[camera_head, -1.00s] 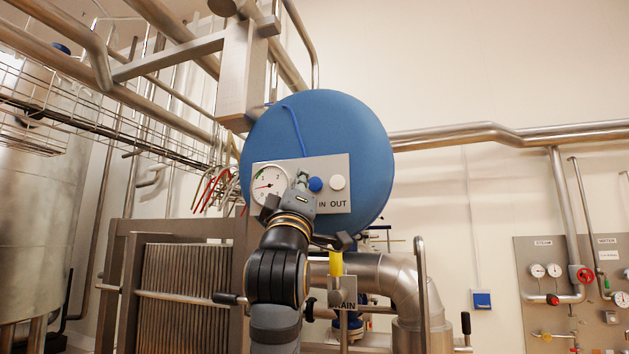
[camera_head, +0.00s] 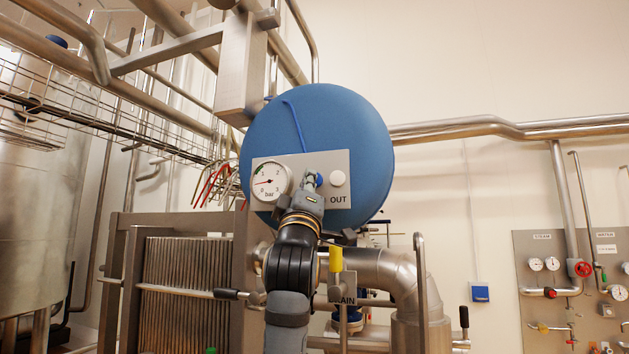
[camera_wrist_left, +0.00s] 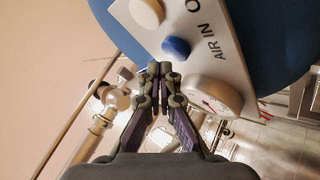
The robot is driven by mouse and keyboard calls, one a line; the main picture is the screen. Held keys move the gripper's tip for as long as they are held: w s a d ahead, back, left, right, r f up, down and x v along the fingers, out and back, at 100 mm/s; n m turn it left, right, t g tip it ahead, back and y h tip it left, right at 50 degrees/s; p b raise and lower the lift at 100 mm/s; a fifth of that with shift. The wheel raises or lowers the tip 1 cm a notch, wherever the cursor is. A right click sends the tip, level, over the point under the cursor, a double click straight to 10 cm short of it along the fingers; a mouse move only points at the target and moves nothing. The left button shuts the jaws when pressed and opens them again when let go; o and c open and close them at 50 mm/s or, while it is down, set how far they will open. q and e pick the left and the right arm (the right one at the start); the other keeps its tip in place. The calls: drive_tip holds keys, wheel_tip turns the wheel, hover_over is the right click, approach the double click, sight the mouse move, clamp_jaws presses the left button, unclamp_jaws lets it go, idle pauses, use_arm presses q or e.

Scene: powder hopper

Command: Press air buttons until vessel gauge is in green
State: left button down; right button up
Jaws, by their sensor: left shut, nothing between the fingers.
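The vessel (camera_head: 350,125) is a big blue round end with a pale panel (camera_head: 328,160) on it. The round vessel gauge (camera_head: 271,181) sits at the panel's left. Its red needle points left and slightly down, and a green mark shows at the dial's upper left. The blue AIR IN button (camera_head: 320,180) is partly hidden by my left gripper (camera_head: 311,178). The white OUT button (camera_head: 338,178) is clear to its right. In the left wrist view, my shut, empty fingertips (camera_wrist_left: 160,70) are close to the blue button (camera_wrist_left: 176,48); I cannot tell whether they touch. My right gripper is not in view.
A yellow-handled drain valve (camera_head: 336,258) and steel pipes lie below the vessel. A ribbed plate unit (camera_head: 185,290) stands at lower left. Cable trays and pipes fill the upper left. A steam and water panel (camera_head: 570,270) is on the right wall.

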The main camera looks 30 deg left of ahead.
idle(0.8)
use_arm(q)
drive_tip(key=shift+w, duration=0.1)
drive_tip(key=shift+w+a, duration=0.1)
drive_tip(key=shift+w, duration=0.2)
drive_tip(key=shift+w, duration=0.15)
idle(0.4)
drive_tip(key=shift+w+a, duration=0.1)
drive_tip(key=shift+w, duration=0.1)
idle(0.9)
idle(1.1)
